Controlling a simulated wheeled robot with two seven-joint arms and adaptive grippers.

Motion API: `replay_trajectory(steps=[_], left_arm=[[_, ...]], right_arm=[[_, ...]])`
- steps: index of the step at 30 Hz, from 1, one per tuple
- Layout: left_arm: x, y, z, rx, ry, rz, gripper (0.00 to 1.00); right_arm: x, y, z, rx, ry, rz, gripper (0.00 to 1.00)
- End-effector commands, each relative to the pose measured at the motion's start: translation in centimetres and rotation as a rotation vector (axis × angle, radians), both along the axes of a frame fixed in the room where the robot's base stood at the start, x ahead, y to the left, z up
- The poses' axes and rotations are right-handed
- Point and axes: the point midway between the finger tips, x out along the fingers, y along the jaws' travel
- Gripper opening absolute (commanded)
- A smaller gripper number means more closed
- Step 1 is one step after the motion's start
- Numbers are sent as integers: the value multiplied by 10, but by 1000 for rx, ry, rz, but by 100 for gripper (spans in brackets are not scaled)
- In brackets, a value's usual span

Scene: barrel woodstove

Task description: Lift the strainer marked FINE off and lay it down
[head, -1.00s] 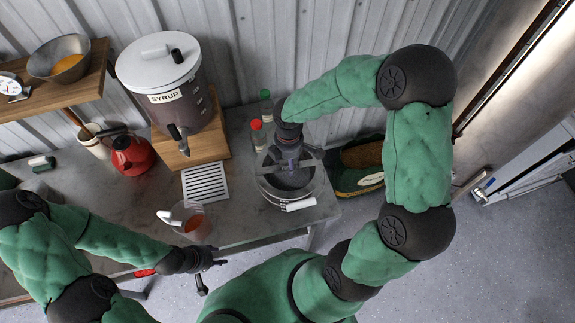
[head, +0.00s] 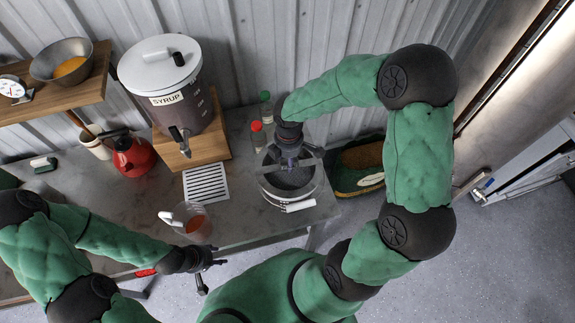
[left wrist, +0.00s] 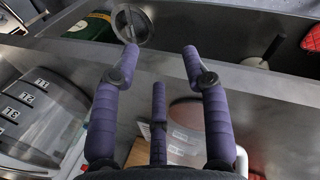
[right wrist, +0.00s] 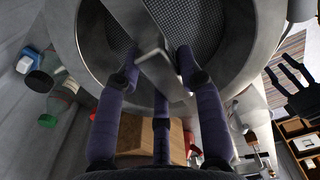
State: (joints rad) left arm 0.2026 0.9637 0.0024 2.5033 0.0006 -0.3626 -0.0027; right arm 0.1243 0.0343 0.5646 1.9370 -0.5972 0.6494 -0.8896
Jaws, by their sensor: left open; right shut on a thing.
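A round metal strainer with dark mesh (right wrist: 205,35) shows in the right wrist view, with a flat bar (right wrist: 150,50) running across it. In the head view the strainer (head: 288,180) sits at the top of a grey pail (head: 272,197) near the table's right end. I cannot make out a FINE mark. My right gripper (head: 290,160) reaches down over the strainer and is shut on its bar; the fingertips (right wrist: 158,68) are at the bar's two sides. My left gripper (head: 210,264) is open and empty in front of the table's edge.
A glass jug (head: 195,224) of amber liquid and a slotted white grate (head: 206,183) lie left of the pail. The syrup urn (head: 165,85) stands on a wooden block (head: 215,150). Red and green capped bottles (head: 258,137) stand close behind the pail. The grey tabletop (head: 110,200) is clear at front left.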

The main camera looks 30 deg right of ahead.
Motion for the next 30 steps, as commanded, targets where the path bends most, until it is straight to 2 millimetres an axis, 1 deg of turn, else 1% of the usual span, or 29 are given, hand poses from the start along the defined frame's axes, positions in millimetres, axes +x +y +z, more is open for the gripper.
replay_trajectory(steps=[3,13,30], left_arm=[[0,0,4,0,0,0,46],[0,0,9,0,0,0,46],[0,0,37,0,0,0,46]], right_arm=[[0,0,4,0,-1,0,0],[0,0,11,0,-1,0,0],[0,0,45,0,-1,-1,0]])
